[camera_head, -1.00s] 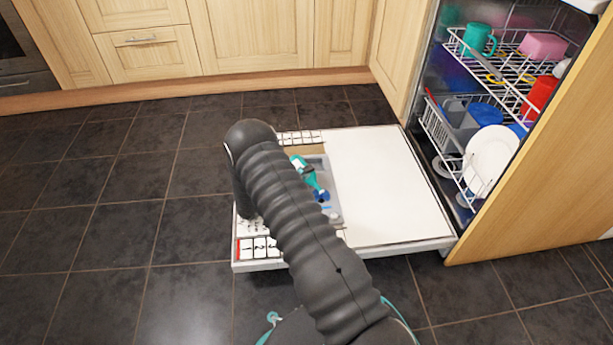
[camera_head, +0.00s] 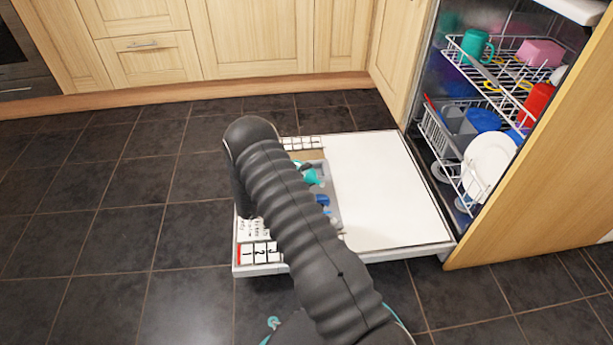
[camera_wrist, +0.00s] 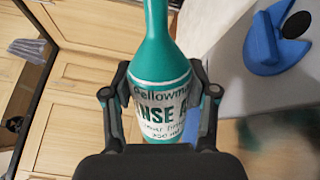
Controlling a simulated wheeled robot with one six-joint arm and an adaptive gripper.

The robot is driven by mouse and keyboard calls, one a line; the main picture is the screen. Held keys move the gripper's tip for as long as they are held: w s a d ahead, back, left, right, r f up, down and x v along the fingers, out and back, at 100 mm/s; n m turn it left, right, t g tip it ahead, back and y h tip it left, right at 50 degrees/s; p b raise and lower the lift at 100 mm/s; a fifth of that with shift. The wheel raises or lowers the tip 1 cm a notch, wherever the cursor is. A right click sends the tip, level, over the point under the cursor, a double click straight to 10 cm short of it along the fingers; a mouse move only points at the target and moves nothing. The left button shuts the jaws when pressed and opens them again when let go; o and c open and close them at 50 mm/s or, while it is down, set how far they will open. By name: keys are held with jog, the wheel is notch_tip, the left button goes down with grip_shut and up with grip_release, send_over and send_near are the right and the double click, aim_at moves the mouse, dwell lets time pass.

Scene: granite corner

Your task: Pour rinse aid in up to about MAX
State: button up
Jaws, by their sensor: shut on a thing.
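The rinse aid bottle (camera_wrist: 166,62) is teal with a white label. My gripper (camera_wrist: 160,90) is shut on it, one finger on each side of the label. Its neck runs out of the top of the wrist view, so its mouth is hidden there. In the head view part of the bottle (camera_head: 310,176) shows just right of my arm, above the open dishwasher door (camera_head: 385,195). A blue part (camera_wrist: 268,45) with a dark round piece shows right of the bottle in the wrist view. A blue part (camera_head: 322,200) also shows in the head view's dispenser recess. My arm hides my gripper there, and no MAX mark is readable.
Dishwasher racks (camera_head: 440,135) with dishes stand right of the door. Wooden cabinets (camera_head: 260,35) line the back. Dark tiled floor (camera_head: 110,210) on the left is clear. The white door panel is bare right of the recess.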

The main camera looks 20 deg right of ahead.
aim_at(310, 173)
jog(key=shift+s+r+n, duration=0.1)
jog(key=shift+r+n, duration=0.2)
jog(key=shift+n, duration=0.2)
jog(key=shift+r, duration=0.15)
jog(key=r+n+p, duration=0.1)
jog(key=s+r+n+p, duration=0.1)
jog(key=r+p, duration=0.1)
jog(key=r+n+p, duration=0.1)
jog(key=n, duration=0.1)
jog(key=shift+s+d+r+p, duration=0.2)
jog(key=shift+s+r+p, duration=0.1)
jog(key=shift+r, duration=0.1)
jog(key=shift+s+r+n, duration=0.2)
jog(key=shift+n, duration=0.4)
jog(key=shift+w, duration=0.1)
